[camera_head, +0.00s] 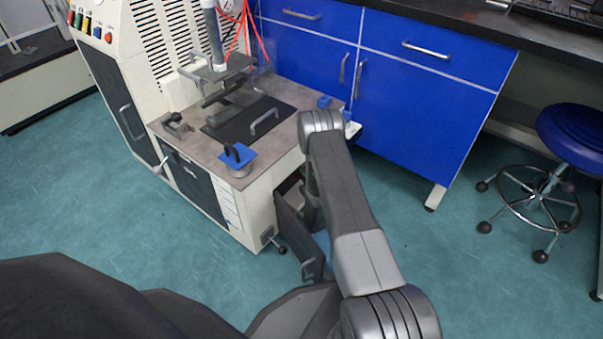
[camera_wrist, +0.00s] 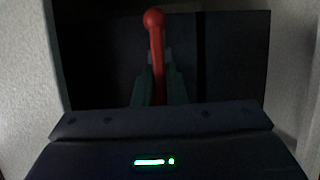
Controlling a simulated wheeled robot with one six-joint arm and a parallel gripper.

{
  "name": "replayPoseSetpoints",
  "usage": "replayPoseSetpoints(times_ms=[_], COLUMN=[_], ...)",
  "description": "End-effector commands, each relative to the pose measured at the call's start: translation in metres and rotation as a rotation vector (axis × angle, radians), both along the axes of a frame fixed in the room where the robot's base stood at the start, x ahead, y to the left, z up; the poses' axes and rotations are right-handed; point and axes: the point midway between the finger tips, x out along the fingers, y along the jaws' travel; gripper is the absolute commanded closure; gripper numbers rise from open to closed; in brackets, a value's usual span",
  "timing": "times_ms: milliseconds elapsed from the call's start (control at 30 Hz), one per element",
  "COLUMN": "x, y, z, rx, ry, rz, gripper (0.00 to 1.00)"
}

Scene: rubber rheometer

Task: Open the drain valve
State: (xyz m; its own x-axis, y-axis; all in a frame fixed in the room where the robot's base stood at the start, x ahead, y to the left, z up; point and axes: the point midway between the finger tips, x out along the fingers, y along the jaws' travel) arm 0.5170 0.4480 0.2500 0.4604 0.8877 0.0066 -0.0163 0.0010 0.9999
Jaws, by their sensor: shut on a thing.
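In the wrist view, a red lever with a round knob at its top (camera_wrist: 154,50) stands roughly upright in front of a dark recess; it looks like the drain valve's handle. My gripper (camera_wrist: 157,85) has its two fingers closed on the lever's shaft, below the knob. The lower part of the lever is hidden behind the gripper body. In the head view my arm reaches down beside the cream rheometer machine (camera_head: 235,205), toward an opening in its front. The gripper and the lever are hidden there.
A dark door (camera_head: 295,237) hangs open at the machine's lower front, close to my arm. Blue cabinets (camera_head: 425,95) stand behind and to the right. A blue stool (camera_head: 572,135) is at the far right. The green floor (camera_head: 475,270) between is clear.

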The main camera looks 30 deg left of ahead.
Motion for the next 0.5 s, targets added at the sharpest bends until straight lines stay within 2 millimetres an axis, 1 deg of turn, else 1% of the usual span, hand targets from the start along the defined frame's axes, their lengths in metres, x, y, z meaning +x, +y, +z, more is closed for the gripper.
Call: replayPoseSetpoints(times_ms=[33, 67, 100, 167, 500], x=[-0.0014, -0.0015, -0.0014, -0.0012, -0.0004], y=[-0.0007, -0.0007, -0.0007, -0.0006, -0.0002], z=[-0.0019, -0.0019, -0.0019, -0.0017, -0.0006], rx=[-0.004, -0.003, -0.004, -0.003, -0.001], ry=[0.002, 0.003, 0.003, 0.003, 0.002], rz=[0.001, 0.001, 0.001, 0.001, 0.001], gripper=[1.00, 0.87, 0.79, 0.67, 0.67])
